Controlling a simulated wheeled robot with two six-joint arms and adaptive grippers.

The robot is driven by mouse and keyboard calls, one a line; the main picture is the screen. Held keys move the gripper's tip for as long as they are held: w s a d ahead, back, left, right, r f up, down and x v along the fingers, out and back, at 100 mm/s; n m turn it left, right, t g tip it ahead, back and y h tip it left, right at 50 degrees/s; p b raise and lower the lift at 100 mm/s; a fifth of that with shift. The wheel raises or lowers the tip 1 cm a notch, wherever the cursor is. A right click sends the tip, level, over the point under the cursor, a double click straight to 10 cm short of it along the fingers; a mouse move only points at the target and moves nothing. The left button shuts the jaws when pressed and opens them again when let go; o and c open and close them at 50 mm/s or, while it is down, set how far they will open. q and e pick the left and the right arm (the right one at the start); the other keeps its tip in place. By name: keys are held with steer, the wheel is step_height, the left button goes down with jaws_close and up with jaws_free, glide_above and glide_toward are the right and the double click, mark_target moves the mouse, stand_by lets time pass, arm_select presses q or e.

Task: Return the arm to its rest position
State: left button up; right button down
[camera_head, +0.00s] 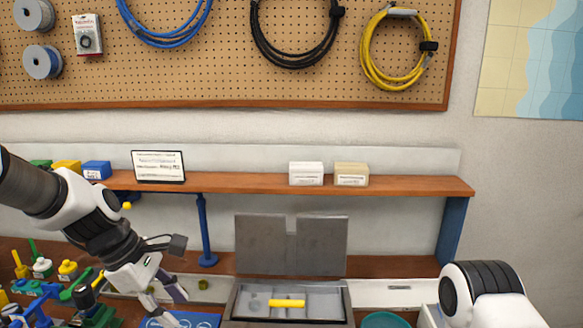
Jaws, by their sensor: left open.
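My left arm comes in from the left edge and its gripper (170,301) points down over the bench. Its fingers are apart and nothing shows between them. The gripper hangs above or beside a blue mat (195,319), left of an open grey box; I cannot tell whether it touches the mat. Part of my right arm (482,290), white with a black ribbed joint, shows at the lower right. Its gripper is outside the picture.
The grey box (234,302) holds a yellow piece (287,303). A teal bowl (385,320) stands right of it. Colourful valve parts (68,270) crowd the bench's left. A wooden shelf (250,183) on blue posts runs behind, below a pegboard (230,60) with coiled hoses.

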arm_select(q)
steer(key=s+f+g+y+b, duration=0.15)
steer(key=s+f, duration=0.35)
steer(key=f, duration=0.5)
steer(key=s+f+g+b, duration=0.2)
steer(key=s+f+g, duration=0.15)
steer(key=f, duration=0.75)
steer(key=s+f+g+b, duration=0.15)
steer(key=s+f, duration=0.35)
steer(key=f, duration=0.5)
steer(key=s+a+f+m+y+b, duration=0.35)
steer(key=s+f+m, duration=0.55)
steer(key=s+f, duration=0.75)
steer(key=w+m+t, duration=0.2)
steer(key=m, duration=0.2)
steer(key=w+m+t, duration=0.3)
steer(key=shift+w+a+m, duration=0.15)
steer(key=shift+w+m, duration=0.2)
steer(key=shift+m, duration=0.05)
arm_select(e)
step_height(320, 180, down, 10)
steer(key=shift+w+d+r, duration=0.2)
steer(key=shift+w+d, duration=0.05)
